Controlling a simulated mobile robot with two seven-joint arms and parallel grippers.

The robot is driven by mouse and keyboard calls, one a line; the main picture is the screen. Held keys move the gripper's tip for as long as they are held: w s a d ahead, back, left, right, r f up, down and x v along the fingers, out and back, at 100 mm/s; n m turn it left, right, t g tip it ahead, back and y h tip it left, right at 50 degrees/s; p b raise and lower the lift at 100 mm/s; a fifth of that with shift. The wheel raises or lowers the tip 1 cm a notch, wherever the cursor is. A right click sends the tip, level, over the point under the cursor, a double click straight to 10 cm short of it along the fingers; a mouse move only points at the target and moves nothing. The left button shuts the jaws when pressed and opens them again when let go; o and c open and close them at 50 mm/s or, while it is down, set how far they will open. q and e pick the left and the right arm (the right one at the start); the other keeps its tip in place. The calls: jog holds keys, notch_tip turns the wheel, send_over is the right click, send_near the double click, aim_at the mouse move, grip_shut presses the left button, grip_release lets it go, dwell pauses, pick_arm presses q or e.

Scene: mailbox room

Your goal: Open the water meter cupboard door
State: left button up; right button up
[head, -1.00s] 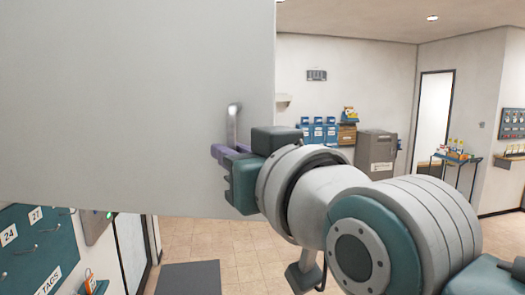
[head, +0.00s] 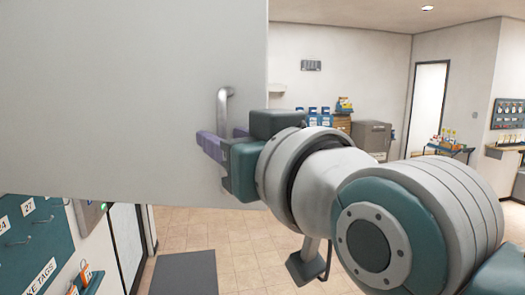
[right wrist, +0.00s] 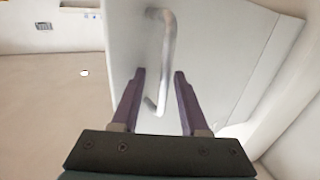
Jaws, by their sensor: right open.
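A large plain pale-grey panel (head: 110,100), seemingly the cupboard door, fills the upper left of the head view. A silver bar handle (head: 224,104) stands upright near its right edge. My right gripper (head: 207,147) is at the handle's lower part, coming from the right with its purple fingers pointing at the panel. In the right wrist view, the fingers (right wrist: 159,73) are apart and the handle (right wrist: 168,45) runs between them, with a gap visible on either side. The panel's hinge side is not clear to me. My left gripper is not in view.
A teal tag board (head: 35,240) hangs at lower left beside a doorway. A dark mat (head: 185,272) lies on the open tiled floor. A grey cabinet (head: 371,139) and a small table (head: 450,150) with items stand at the back right.

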jog(key=b+v, duration=0.3)
jog(key=v, duration=0.5)
jog(key=shift+s+d, duration=0.2)
jog(key=shift+s, duration=0.1)
jog(key=s+d+f+m+g+h, duration=0.1)
jog(key=s+d+f+g+h, duration=0.3)
jog(key=f, duration=0.5)
jog(key=s+d+f+m+g+h, duration=0.25)
jog(key=d+f, duration=0.35)
jog(key=f, duration=0.3)
jog(key=s+d+f+g+h, duration=0.1)
jog(key=s+d+f+g, duration=0.25)
jog(key=s, duration=0.35)
jog(key=s+d+f+g+h, duration=0.2)
jog(key=s+d+f, duration=0.25)
jog(key=s, duration=0.25)
notch_tip(320, 180, up, 13)
jog(key=p, duration=1.2)
jog(key=shift+m+p, duration=0.35)
